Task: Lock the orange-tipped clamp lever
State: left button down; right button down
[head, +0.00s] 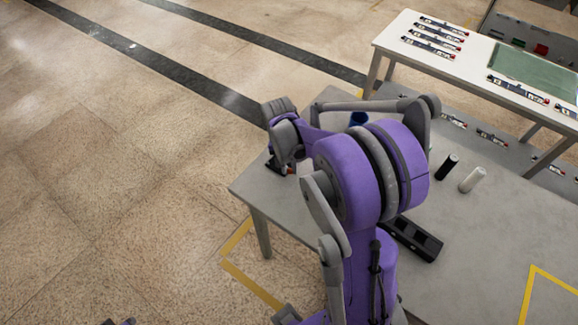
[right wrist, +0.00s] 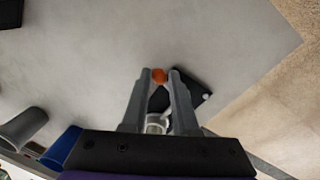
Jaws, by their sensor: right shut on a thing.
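In the right wrist view, the orange tip of the clamp lever (right wrist: 158,75) sits between the ends of my right gripper's fingers (right wrist: 160,72), which are shut on it. Part of the clamp's black base (right wrist: 193,90) shows behind the right finger, on the grey table. A pale piece lies lower between the fingers. The rest of the lever is hidden, so I cannot tell its angle. In the head view, my right gripper (head: 277,165) is low at the table's left corner, largely hidden by its own arm.
A white table (head: 455,65) with several long parts is at the back right. Floor is free at left.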

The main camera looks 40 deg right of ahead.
jog(key=shift+s+d+f+n+b, duration=0.15)
jog(key=shift+d+n+b, duration=0.3)
jog(key=shift+n, duration=0.25)
jog(key=shift+d+n, duration=0.15)
jog(key=shift+n, duration=0.25)
jog(key=c, duration=0.7)
grip_release()
